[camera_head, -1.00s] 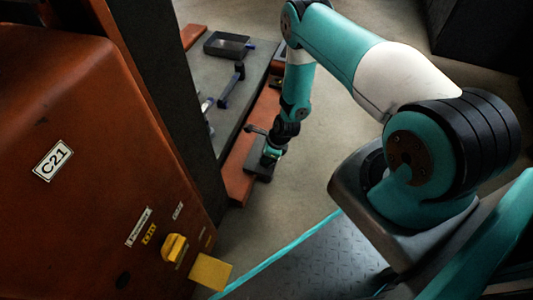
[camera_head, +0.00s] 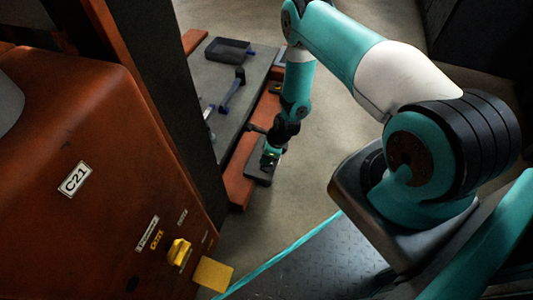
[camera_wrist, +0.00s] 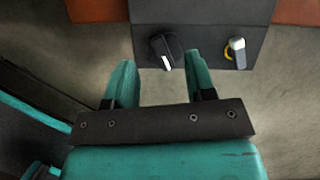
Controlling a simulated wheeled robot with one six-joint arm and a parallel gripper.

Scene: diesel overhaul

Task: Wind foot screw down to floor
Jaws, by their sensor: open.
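In the wrist view, a dark block (camera_wrist: 205,20) carries a black knob (camera_wrist: 162,50) with a white mark on its end; I cannot tell for certain that this knob is the foot screw. A metal pin with a yellow ring (camera_wrist: 237,52) is to its right on the same block. My gripper (camera_wrist: 159,62) is open, with its fingers on either side of the knob and gaps visible between them and it. In the head view, my gripper (camera_head: 269,158) points down over the dark block (camera_head: 258,174) at the end of an orange beam. It hides the knob there.
An orange cabinet (camera_head: 50,220) labelled C21 and a dark post (camera_head: 160,90) stand at left. Open floor (camera_head: 350,110) lies right of the beam.

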